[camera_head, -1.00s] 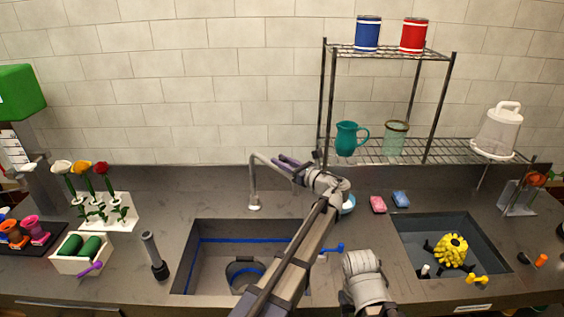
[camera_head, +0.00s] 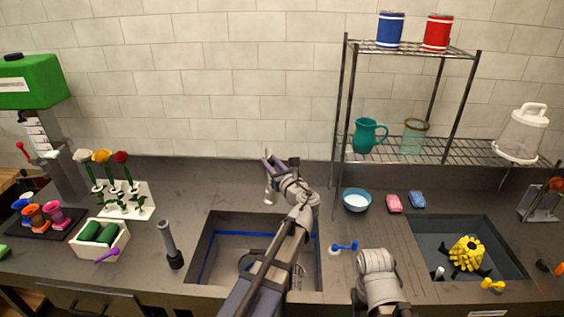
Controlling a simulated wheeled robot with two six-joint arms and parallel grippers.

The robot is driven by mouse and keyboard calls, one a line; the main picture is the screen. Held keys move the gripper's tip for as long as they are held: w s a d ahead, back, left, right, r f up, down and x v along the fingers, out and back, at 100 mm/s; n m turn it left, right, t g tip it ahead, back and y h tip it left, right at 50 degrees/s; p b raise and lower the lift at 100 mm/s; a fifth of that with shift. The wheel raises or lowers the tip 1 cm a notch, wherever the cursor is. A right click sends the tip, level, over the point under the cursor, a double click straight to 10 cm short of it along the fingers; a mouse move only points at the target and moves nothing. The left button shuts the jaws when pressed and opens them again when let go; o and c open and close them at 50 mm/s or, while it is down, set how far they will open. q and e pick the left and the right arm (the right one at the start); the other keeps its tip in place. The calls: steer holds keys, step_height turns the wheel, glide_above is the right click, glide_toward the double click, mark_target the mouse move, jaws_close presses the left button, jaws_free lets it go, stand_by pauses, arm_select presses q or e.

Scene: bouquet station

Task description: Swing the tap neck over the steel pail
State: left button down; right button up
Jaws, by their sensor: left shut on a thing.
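The tap neck (camera_head: 268,192) shows as a short grey spout end hanging behind the sink. The rest of it is hidden by my left gripper (camera_head: 272,164), whose fingers are shut on the tap neck at its upper part. The steel pail (camera_head: 246,262) stands in the left sink basin. Only part of its rim shows, as my left arm covers the rest. The spout end is behind the pail, over the back counter. Only a link of my right arm shows at the bottom right; its gripper is out of view.
The left sink (camera_head: 204,236) has a blue line along its inner wall. A blue bowl (camera_head: 357,200) and sponges lie behind. A dark cylinder (camera_head: 168,244) stands left of the sink. A wire rack (camera_head: 340,110) is at the back right.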

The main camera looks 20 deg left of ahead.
arm_select(q)
steer(key=shift+s+a, duration=0.25)
steer(key=shift+a, duration=0.4)
steer(key=shift+s+a, duration=0.25)
steer(key=shift+a, duration=0.4)
steer(key=c, duration=0.7)
jaws_free()
steer(key=shift+a, duration=0.15)
steer(key=shift+o, duration=0.2)
steer(key=v, duration=0.8)
steer(key=shift+f, duration=0.1)
